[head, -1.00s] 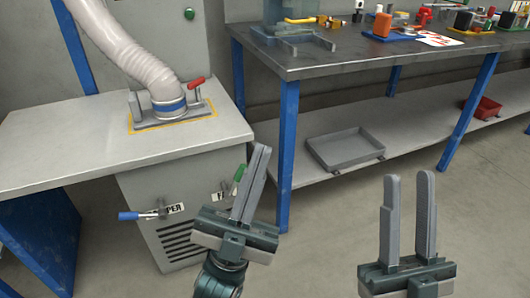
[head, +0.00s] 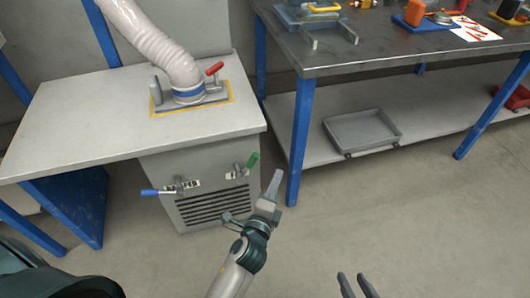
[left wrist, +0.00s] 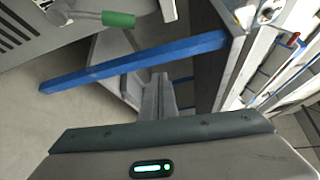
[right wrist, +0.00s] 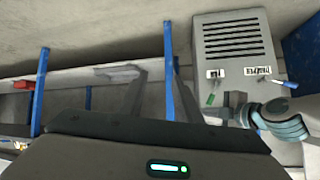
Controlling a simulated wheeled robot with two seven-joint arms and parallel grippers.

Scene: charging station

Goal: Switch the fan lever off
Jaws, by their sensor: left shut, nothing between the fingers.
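The fan lever with the green handle (head: 252,162) is on the front of the grey cabinet (head: 190,165), at its upper right. Its handle points up and to the right. It also shows at the top of the left wrist view (left wrist: 118,19) and in the right wrist view (right wrist: 211,99). My left gripper (head: 275,178) is shut and empty, just right of the lever and apart from it in the head view. My right gripper (head: 358,284) is open and empty, low in the head view, away from the cabinet.
A second lever with a blue handle (head: 150,192) sticks out left on the same cabinet. A hose (head: 155,45) and a red-handled clamp (head: 214,69) are on top. A blue table leg (head: 299,150) stands right of my left gripper. A grey tray (head: 362,130) lies on the shelf.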

